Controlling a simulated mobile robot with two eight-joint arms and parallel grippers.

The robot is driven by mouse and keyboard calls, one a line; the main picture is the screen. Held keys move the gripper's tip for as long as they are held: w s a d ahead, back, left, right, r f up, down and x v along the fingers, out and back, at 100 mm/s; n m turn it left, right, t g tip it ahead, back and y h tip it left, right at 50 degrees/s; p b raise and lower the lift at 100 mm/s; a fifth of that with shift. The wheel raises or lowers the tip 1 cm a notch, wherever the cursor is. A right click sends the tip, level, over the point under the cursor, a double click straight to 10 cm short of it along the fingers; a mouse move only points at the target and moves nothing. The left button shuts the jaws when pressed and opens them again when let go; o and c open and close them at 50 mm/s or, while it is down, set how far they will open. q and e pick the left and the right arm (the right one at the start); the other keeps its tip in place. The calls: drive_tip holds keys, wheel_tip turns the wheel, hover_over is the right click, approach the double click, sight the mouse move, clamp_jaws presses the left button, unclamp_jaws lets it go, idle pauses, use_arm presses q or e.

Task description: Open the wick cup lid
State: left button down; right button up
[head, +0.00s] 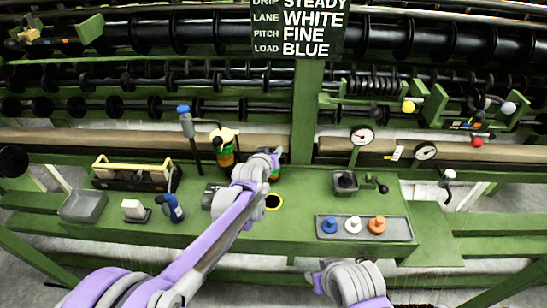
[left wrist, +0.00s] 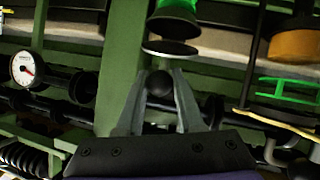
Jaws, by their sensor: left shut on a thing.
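My left gripper (head: 276,153) reaches over the green bench beside the post. In the left wrist view its fingers (left wrist: 160,86) are shut on a dark round knob (left wrist: 160,83). A dark disc with a pale edge, seemingly the wick cup lid (left wrist: 170,47), lies just beyond the knob. Past it is a bright green body with a dark rim, seemingly the wick cup (left wrist: 178,10). A gap shows between disc and rim. In the head view the wrist hides most of the cup; a green part (head: 276,173) shows below it. My right gripper is out of view; only its arm shows.
A yellow-topped canister (head: 224,147) and a blue-topped stand (head: 187,125) are left of the gripper. A tray (head: 400,230) with blue, white and orange pieces lies right. Gauges (head: 362,136) stand behind. Bare bench lies between hole and tray.

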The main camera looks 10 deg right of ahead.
use_arm(q)
drive_tip(key=shift+w+d+r+g+y+p, duration=0.25)
drive_tip(key=shift+w+r+g+y+p, duration=0.35)
drive_tip(key=shift+w+r+g+p, duration=0.5)
drive_tip(key=shift+w+d+g+p, duration=0.1)
drive_tip(key=shift+w+g+p, duration=0.1)
drive_tip(key=shift+g+p, duration=0.25)
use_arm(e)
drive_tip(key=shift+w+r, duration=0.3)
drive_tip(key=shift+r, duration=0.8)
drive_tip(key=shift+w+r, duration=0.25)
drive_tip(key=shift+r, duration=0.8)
use_arm(q)
drive_tip(key=shift+f, duration=0.1)
drive_tip(key=c, duration=0.5)
unclamp_jaws()
drive_tip(key=shift+c, duration=0.2)
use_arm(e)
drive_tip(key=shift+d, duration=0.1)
use_arm(q)
drive_tip(key=v, duration=1)
drive_tip(key=shift+s+r+b, duration=0.15)
drive_tip(key=shift+r+b, duration=0.15)
drive_tip(key=shift+r, duration=0.1)
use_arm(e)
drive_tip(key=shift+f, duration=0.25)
